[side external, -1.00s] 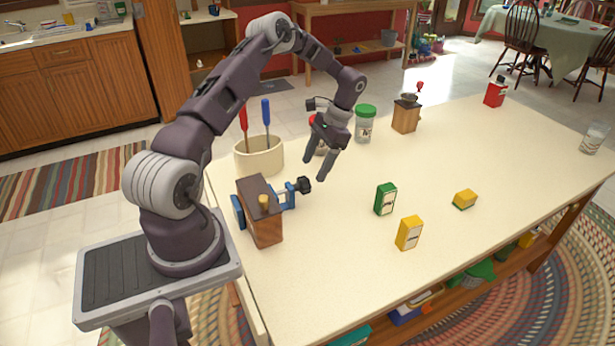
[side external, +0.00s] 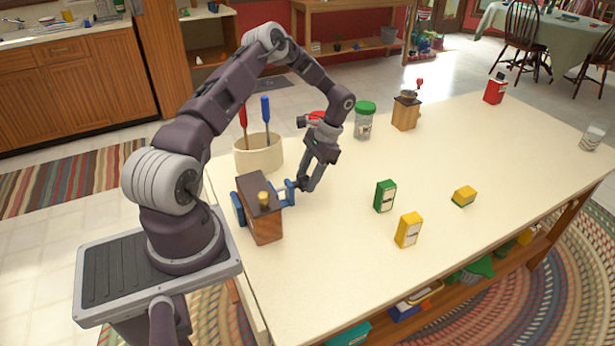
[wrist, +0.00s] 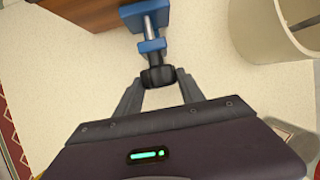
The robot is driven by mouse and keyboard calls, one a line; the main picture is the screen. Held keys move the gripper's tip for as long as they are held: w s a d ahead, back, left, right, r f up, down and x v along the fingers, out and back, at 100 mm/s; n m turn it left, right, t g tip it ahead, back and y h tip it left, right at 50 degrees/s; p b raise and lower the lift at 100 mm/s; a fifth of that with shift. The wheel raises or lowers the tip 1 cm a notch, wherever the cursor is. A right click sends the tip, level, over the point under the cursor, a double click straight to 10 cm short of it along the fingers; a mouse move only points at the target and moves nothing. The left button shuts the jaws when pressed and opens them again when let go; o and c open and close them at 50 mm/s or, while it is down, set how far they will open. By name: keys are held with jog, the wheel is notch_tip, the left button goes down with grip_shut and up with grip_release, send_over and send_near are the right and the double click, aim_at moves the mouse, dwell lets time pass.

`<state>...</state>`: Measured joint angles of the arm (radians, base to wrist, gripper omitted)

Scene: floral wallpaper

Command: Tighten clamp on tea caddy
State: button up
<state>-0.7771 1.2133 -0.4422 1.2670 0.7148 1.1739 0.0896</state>
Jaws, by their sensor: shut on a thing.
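The tea caddy (side external: 259,212) is a brown wooden box with a brass knob on its lid, near the table's left edge. A blue clamp (side external: 288,192) grips it, with one pad on each side. In the wrist view the caddy (wrist: 85,10) shows at the top, with the clamp's blue jaw and screw (wrist: 147,28) running down to a black handle (wrist: 158,77). My gripper (side external: 306,184) is at the screw end, to the right of the caddy. In the wrist view my gripper (wrist: 160,84) has its fingers on either side of the black handle, shut on it.
A cream crock (side external: 258,154) with red and blue handled tools stands behind the caddy. Green (side external: 385,196) and yellow (side external: 409,230) boxes stand to the right. A green-lidded jar (side external: 365,121) and a coffee grinder (side external: 406,111) are farther back. The table between is clear.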

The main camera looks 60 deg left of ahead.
jog(key=shift+a, duration=0.1)
jog(key=h, duration=0.3)
jog(key=shift+a+m+h, duration=0.25)
jog(key=shift+m+h, duration=0.05)
jog(key=shift+m, duration=0.1)
jog(key=shift+a+f+m+h, duration=0.1)
jog(key=shift+m+h, duration=0.1)
jog(key=shift+h, duration=0.7)
jog(key=shift+a+f+m+h, duration=0.1)
jog(key=shift+m+h, duration=0.1)
jog(key=shift+h, duration=0.7)
jog(key=shift+h, duration=0.3)
jog(key=o, duration=1.4)
notch_tip(320, 180, up, 10)
jog(key=shift+r, duration=0.1)
